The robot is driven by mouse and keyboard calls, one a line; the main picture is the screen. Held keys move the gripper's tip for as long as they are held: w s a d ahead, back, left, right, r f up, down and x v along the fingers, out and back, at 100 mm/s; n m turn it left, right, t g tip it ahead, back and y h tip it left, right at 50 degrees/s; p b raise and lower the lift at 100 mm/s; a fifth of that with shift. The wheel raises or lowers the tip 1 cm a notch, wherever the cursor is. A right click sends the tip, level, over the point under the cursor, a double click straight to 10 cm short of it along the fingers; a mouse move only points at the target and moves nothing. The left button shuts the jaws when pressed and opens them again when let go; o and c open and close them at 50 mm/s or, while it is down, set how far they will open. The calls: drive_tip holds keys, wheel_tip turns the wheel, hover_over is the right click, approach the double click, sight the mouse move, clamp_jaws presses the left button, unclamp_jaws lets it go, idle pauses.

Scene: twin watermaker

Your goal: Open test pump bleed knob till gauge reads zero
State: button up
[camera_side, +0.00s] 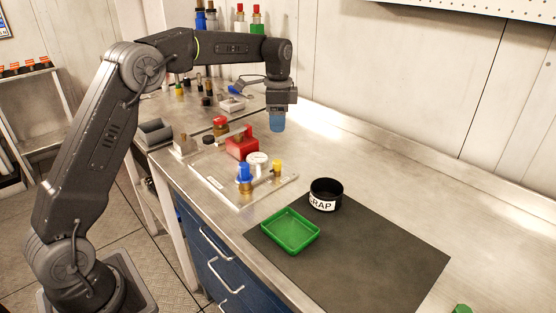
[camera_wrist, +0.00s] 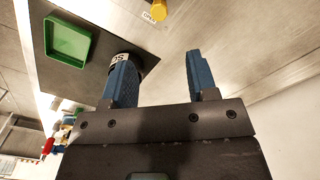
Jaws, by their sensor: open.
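The test pump (camera_side: 242,147) is a red unit on the bench, left of centre in the side view, with a red-topped brass part (camera_side: 221,125) beside it. A round white-faced gauge (camera_side: 257,162) stands in front of it. A blue knob (camera_side: 243,172) and a yellow knob (camera_side: 277,167) sit on brass fittings on a pale plate. I cannot tell which knob is the bleed knob. My gripper (camera_side: 277,122) hangs above the bench behind the pump, apart from it. In the wrist view its blue fingers (camera_wrist: 155,80) are spread with nothing between them. The gauge reading is too small to make out.
A green tray (camera_side: 290,232) and a black scrap cup (camera_side: 326,194) stand on a dark mat (camera_side: 385,250). Bottles and small parts crowd the bench's back left. A grey bin (camera_side: 155,132) sits at the left edge. The bench right of my gripper is clear.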

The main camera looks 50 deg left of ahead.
sight(278, 161)
wheel_tip(278, 161, down, 13)
drive_tip(key=shift+r, duration=0.15)
idle(0.4)
drive_tip(key=c, duration=0.9)
